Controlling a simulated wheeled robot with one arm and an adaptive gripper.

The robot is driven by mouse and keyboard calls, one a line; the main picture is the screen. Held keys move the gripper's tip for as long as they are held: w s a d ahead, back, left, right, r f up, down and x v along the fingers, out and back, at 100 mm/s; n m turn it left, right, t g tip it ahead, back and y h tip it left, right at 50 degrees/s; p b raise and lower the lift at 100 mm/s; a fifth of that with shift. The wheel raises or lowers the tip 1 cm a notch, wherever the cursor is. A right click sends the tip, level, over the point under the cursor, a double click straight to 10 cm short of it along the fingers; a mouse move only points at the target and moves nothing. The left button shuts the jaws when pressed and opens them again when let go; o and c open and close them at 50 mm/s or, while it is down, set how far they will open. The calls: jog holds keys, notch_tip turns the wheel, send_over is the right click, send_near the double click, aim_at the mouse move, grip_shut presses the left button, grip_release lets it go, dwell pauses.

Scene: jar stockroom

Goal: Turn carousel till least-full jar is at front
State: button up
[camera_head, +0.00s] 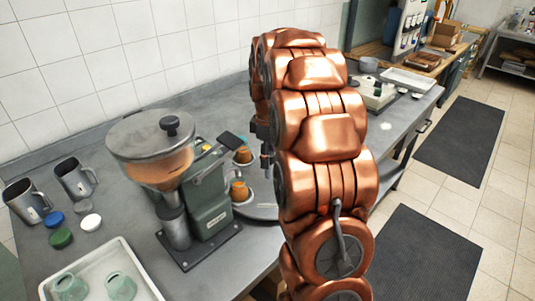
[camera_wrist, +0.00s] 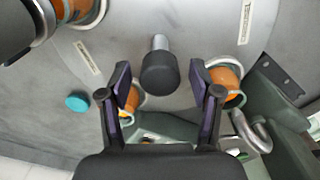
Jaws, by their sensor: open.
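The carousel is a grey round plate (camera_wrist: 205,30) filling the upper wrist view; in the head view (camera_head: 262,211) it is mostly hidden behind the grinder and my arm. Jars with orange contents stand on it: one at the right (camera_wrist: 226,79), one near the left finger (camera_wrist: 131,98), one at the upper left (camera_wrist: 78,9). In the head view two show (camera_head: 239,191) (camera_head: 243,154). I cannot compare their fill levels. A dark post with a grey shaft (camera_wrist: 160,68) stands on the plate. My gripper (camera_wrist: 159,80) is open, its fingers either side of the post in the picture; contact cannot be told.
A grinder (camera_head: 208,213) stands beside the carousel. Two dark mugs (camera_head: 75,179), several coloured lids (camera_head: 61,238) and a white tray (camera_head: 125,261) with green cups lie left. A teal lid (camera_wrist: 77,103) lies beside the plate. A tiled wall is behind; floor mats lie right.

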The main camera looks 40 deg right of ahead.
grip_shut()
dwell(0.5)
